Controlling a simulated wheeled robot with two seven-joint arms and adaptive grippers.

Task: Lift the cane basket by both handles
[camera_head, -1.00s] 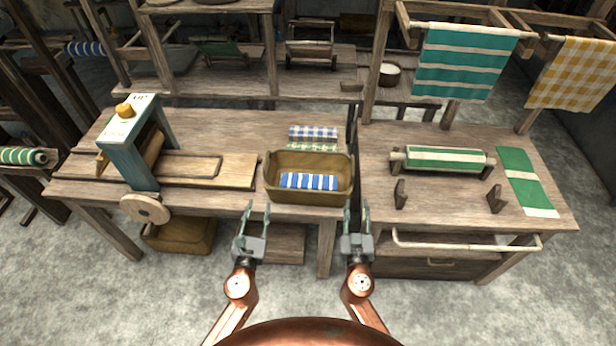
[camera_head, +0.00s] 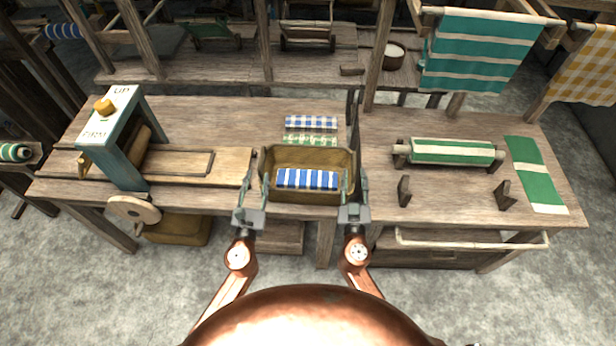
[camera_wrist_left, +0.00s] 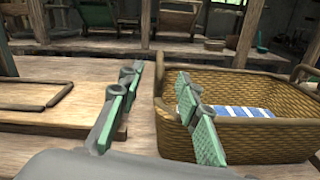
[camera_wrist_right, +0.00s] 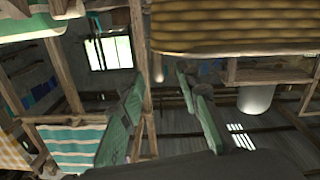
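The cane basket (camera_head: 308,194) stands on the wooden table near its front edge, with blue-and-white striped cloth (camera_head: 307,179) inside. It also shows in the left wrist view (camera_wrist_left: 265,143), and its woven side crosses the top of the right wrist view (camera_wrist_right: 235,30). My left gripper (camera_head: 252,168) is open at the basket's left end; in its wrist view one finger overlaps the basket and the other is left of it. My right gripper (camera_head: 354,180) is open at the right end. The fingers partly hide both ends, and I cannot tell whether they touch the handles.
A teal wooden frame (camera_head: 118,160) stands left on the table. A green-striped cloth roll (camera_head: 452,151) and two wooden brackets (camera_head: 404,190) are to the right. An upright dark post (camera_head: 353,120) rises just behind the basket's right end.

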